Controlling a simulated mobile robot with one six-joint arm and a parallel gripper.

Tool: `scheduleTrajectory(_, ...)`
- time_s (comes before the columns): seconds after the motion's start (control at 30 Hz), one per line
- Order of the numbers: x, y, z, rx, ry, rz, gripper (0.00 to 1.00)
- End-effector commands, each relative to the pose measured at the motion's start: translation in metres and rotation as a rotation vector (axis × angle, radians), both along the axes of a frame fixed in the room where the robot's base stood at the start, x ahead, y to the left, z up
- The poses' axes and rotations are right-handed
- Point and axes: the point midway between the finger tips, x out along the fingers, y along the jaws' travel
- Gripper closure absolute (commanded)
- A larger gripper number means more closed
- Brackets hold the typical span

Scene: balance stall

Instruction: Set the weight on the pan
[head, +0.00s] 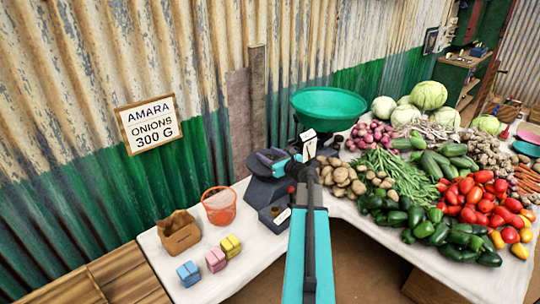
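A balance scale stands at the back of the white table, with a large green pan (328,103) and a dark grey body (262,191). A dark grey plate or pan (262,158) sits at its left end. My gripper (282,164) is at this dark plate, seen from behind along my teal arm. I cannot tell whether its fingers are open or shut, or whether they hold anything. No weight is clearly distinguishable. Small dark pieces (333,141) near the green pan's base could be weights, but they are too small to tell. The green pan looks empty.
A sign (150,124) reads "AMARA ONIONS 300 G". Purple-red onions (372,134), potatoes (343,176) and other vegetables crowd the right side. A paper bag (178,233), an orange basket (219,207) and coloured bundles (216,260) stand at the left. A corrugated wall (80,60) is close behind.

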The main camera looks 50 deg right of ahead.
Motion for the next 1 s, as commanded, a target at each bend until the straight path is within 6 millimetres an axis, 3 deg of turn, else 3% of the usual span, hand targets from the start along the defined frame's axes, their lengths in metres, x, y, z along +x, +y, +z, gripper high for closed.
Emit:
scheduleTrajectory(0.47, -0.006, 0.000, 0.003, 0.000, 0.000, -0.002, 0.51)
scheduleTrajectory(1.0, -0.065, 0.012, 0.011, -0.001, 0.000, -0.005, 0.51)
